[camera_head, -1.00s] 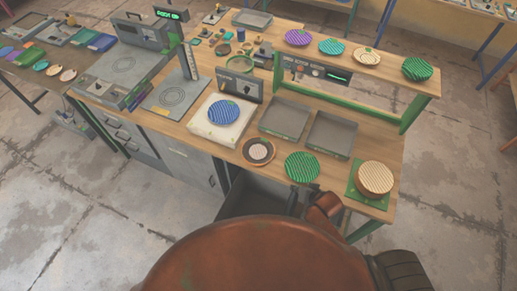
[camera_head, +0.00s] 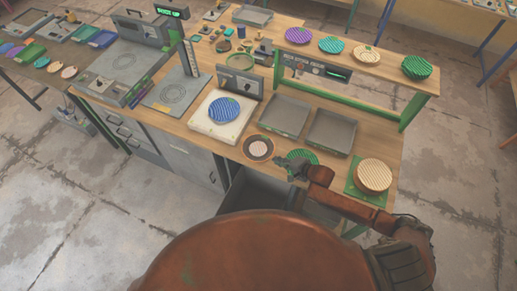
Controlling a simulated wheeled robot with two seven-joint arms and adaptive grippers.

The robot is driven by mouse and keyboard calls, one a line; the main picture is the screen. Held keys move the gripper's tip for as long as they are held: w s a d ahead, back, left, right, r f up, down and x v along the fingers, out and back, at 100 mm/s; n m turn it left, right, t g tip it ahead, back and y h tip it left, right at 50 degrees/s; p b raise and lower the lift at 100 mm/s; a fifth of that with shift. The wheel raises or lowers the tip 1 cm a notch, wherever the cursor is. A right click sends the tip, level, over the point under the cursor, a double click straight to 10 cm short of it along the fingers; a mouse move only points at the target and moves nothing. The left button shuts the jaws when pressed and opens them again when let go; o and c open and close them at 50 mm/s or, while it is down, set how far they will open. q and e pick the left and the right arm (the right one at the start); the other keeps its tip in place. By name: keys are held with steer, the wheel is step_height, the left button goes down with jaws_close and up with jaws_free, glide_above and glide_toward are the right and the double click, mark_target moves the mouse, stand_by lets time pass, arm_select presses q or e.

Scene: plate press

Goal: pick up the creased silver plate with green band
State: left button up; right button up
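A round green plate with pale creased stripes (camera_head: 304,155) lies on the front part of the bench and best fits the task's plate, though I cannot make out silver or a separate band at this size. My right gripper (camera_head: 284,164) is at the plate's left front side, and it and the forearm hide the plate's front part. I cannot tell whether it touches the plate, or whether its fingers are open or shut. My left gripper is not in view.
A brown-rimmed dish (camera_head: 258,148) lies just left of the gripper. A beige striped stack (camera_head: 374,174) on a green mat stands to the right. Two grey trays (camera_head: 331,131) lie behind. A blue striped plate (camera_head: 224,110) sits on a white scale-like block (camera_head: 212,130). A raised shelf (camera_head: 385,74) holds several plates.

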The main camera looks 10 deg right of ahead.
mark_target(266, 157)
steer(key=x, duration=0.5)
steer(key=shift+a+r+p, duration=0.1)
steer(key=shift+a+p, duration=0.05)
steer(key=shift+p, duration=0.2)
steer(key=shift+s, duration=0.1)
jaws_close()
